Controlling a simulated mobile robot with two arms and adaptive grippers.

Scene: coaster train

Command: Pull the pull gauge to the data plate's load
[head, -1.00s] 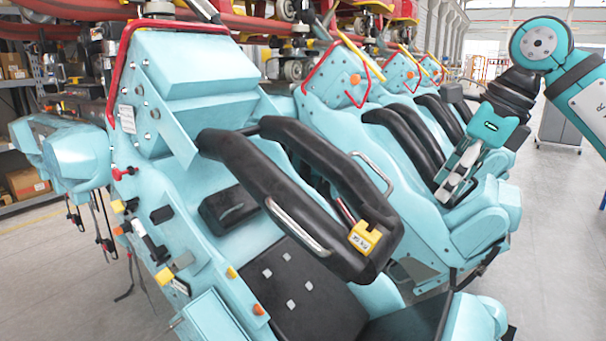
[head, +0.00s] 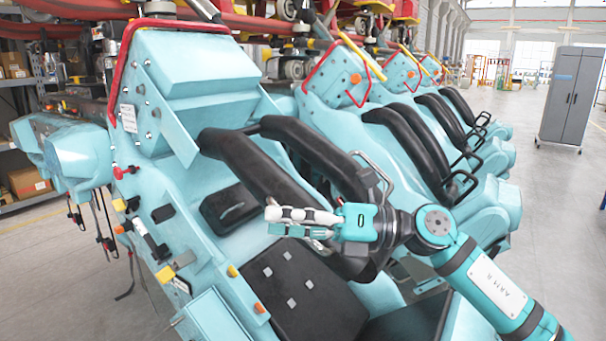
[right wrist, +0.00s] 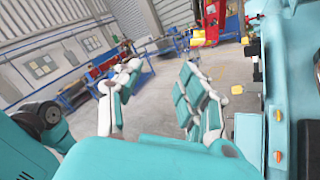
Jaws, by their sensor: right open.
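My right gripper (head: 270,222) is open and reaches leftward across the front of the nearest seat's black restraint (head: 268,165). Its two fingers also show spread and empty in the right wrist view (right wrist: 150,105). The yellow block with a dark display, probably the pull gauge, is hidden now behind my right gripper in the head view; it was seen earlier at the restraint's lower end. A small white plate with print (head: 128,118), possibly the data plate, is on the upper left side of the seat's teal frame; its text is too small to read. My left gripper is not in view.
The black seat cushion (head: 305,300) lies below the gripper. Red, yellow and black fittings line the teal side panel (head: 165,250). More teal seats with black restraints (head: 400,135) stand behind. A grey cabinet (head: 570,98) stands on open floor at the right.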

